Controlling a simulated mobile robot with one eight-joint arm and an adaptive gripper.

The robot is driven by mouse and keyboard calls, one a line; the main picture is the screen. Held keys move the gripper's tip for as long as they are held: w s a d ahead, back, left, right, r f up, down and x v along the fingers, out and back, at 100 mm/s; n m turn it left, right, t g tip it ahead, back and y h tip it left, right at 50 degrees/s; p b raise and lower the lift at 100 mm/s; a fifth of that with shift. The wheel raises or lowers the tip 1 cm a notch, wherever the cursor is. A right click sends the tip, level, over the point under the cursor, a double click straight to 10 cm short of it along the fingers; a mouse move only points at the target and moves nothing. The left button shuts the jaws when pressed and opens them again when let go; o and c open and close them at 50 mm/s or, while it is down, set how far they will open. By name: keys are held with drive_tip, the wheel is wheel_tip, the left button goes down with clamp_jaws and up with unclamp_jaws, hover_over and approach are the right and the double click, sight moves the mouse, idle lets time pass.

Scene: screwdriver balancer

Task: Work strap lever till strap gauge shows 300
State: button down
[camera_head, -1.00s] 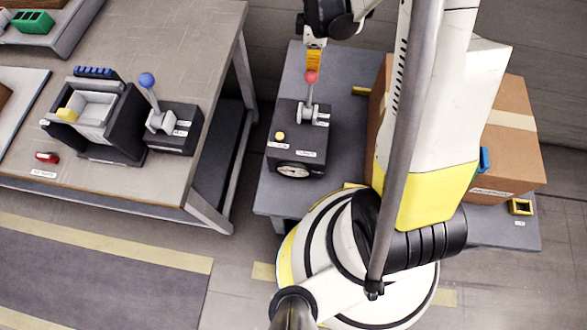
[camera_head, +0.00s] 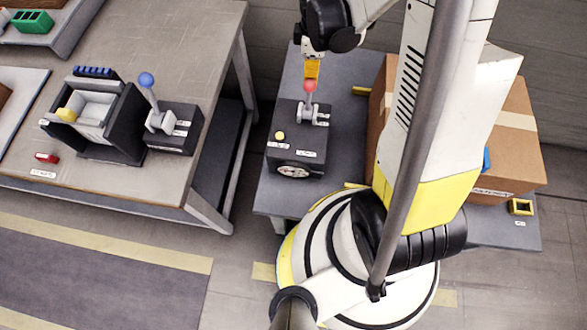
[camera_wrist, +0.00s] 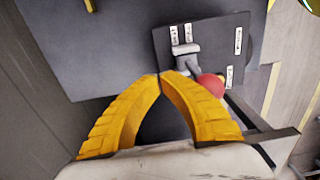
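A lever with a red knob (camera_head: 310,86) stands on a dark control box (camera_head: 290,150) on the grey right-hand bench. The box has a yellow button (camera_head: 280,135), small white labels and a round dial gauge (camera_head: 293,171) on its front face; its reading is too small to tell. My gripper (camera_head: 312,70) is just behind the red knob, very close to or touching it. In the wrist view my gripper (camera_wrist: 164,75) has its yellow fingertips together, with nothing between them. The red knob (camera_wrist: 209,86) lies beside the right finger, partly hidden by it.
On the left table, a second lever with a blue knob (camera_head: 147,80) stands on its own dark box beside a black-and-grey bin device (camera_head: 100,120). A red item (camera_head: 47,157) lies in front. A cardboard box (camera_head: 510,140) stands right of my arm. A gap separates the tables.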

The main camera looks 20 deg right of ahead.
drive_tip(key=shift+s+a, duration=0.65)
drive_tip(key=shift+s, duration=0.3)
drive_tip(key=shift+s+a, duration=0.6)
drive_tip(key=shift+s, duration=0.3)
drive_tip(key=shift+s+a, duration=0.65)
drive_tip(key=shift+s, duration=0.3)
drive_tip(key=w+d+b, duration=0.1)
drive_tip(key=w+d, duration=0.4)
drive_tip(key=w, duration=0.3)
drive_tip(key=shift+w+d, duration=0.2)
drive_tip(key=shift+d, duration=0.15)
drive_tip(key=shift+s+a, duration=0.95)
drive_tip(key=shift+s, duration=0.45)
drive_tip(key=shift+s+a, duration=0.95)
drive_tip(key=shift+s, duration=0.45)
drive_tip(key=shift+s+a, duration=0.95)
drive_tip(key=shift+s, duration=0.45)
drive_tip(key=w+d+b, duration=0.1)
drive_tip(key=w+d, duration=0.4)
drive_tip(key=w, duration=0.3)
drive_tip(key=shift+w+d, duration=0.25)
drive_tip(key=shift+d, duration=0.1)
drive_tip(key=shift+s+a, duration=0.1)
